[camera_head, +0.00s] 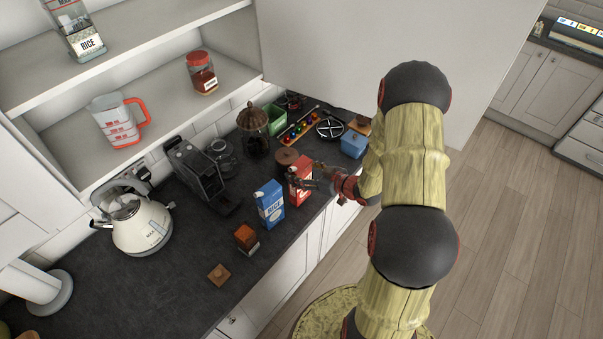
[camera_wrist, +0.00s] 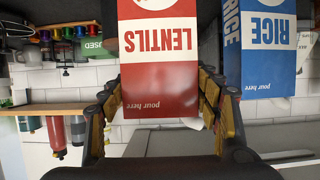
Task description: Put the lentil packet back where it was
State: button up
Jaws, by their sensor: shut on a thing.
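The lentil packet (camera_head: 299,181) is a red and white carton, upright by the worktop's front edge in the head view. In the wrist view, which is upside down, the lentil packet (camera_wrist: 160,62) fills the middle, with its label facing the camera. My gripper (camera_head: 312,178) is shut on it, with one finger on each side; the wrist view shows the gripper (camera_wrist: 162,90) around the packet's upper part. I cannot tell whether the packet's base touches the worktop. The blue rice packet (camera_head: 270,204) stands just left of it in the head view, apart from it.
A brown-orange container (camera_head: 246,237) and a small wooden piece (camera_head: 219,274) lie on the worktop (camera_head: 190,300) nearer the camera. A coffee machine (camera_head: 200,176), glass jars and a green bin (camera_head: 276,118) stand behind. A blue box (camera_head: 353,144) is farther right.

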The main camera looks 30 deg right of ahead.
jog(key=shift+f, duration=0.6)
jog(key=o, duration=2)
jog(key=shift+o, duration=0.2)
